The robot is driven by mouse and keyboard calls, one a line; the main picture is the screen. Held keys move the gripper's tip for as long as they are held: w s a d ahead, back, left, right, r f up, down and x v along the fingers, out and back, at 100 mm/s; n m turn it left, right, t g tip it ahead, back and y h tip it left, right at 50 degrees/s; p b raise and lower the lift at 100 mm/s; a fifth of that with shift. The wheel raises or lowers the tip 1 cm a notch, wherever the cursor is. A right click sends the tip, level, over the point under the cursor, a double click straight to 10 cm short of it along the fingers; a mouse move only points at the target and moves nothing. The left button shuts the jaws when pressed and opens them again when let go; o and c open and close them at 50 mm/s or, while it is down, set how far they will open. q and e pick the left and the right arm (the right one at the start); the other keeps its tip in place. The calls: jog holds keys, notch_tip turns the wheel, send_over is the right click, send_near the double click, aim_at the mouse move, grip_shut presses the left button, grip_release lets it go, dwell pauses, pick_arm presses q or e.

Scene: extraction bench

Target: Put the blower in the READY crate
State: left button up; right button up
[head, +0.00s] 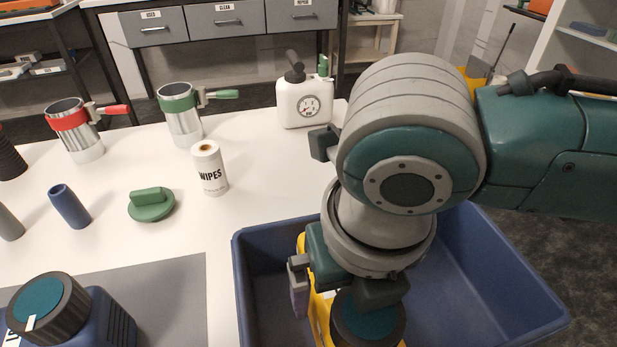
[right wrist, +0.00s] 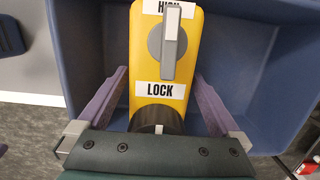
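The blower appears to be the yellow body (right wrist: 178,97) with a grey dial and the words HIGH and LOCK, seen in the right wrist view. In the head view its yellow side (head: 318,311) and a black-ringed teal cap (head: 367,318) show inside the blue crate (head: 262,236). No READY label shows on the crate. My right gripper (right wrist: 162,76) reaches down into the crate with its purple fingers spread wide, one on each side of the yellow body. Blue crate shows between fingers and body. My left gripper is out of view.
On the white table stand a wipes roll (head: 209,170), a green-handled cup (head: 180,115), a red-handled cup (head: 76,130), a white gauge canister (head: 304,103) and a green knob piece (head: 152,204). A blue unit with teal cap (head: 48,305) is at front left.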

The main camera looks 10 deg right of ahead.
jog(key=r+p, duration=0.1)
jog(key=r, duration=0.3)
jog(key=s+r+p, duration=0.1)
jog(key=r, duration=0.3)
jog(key=r+p, duration=0.1)
jog(key=r, duration=0.2)
jog(key=shift+s+r, duration=0.35)
jog(key=shift+r, duration=0.05)
jog(key=shift+s+a+r, duration=0.15)
jog(key=s+a+m+y, duration=0.3)
jog(key=a+m+y, duration=0.15)
jog(key=m, duration=0.85)
jog(key=d+m, duration=0.1)
jog(key=m, duration=0.2)
jog(key=s+d+f+m+t, duration=0.1)
jog(key=m, duration=0.2)
jog(key=d+f+m+h, duration=0.1)
jog(key=m, duration=0.2)
jog(key=shift+s+d+t, duration=0.15)
jog(key=shift+s+t, duration=0.1)
jog(key=shift+t, duration=0.15)
jog(key=s+d+f+m+h, duration=0.3)
jog(key=s+d+m, duration=0.2)
jog(key=d+m, duration=0.6)
jog(key=shift+s+d+m, duration=0.2)
jog(key=shift+s+m, duration=0.15)
jog(key=shift+m, duration=0.45)
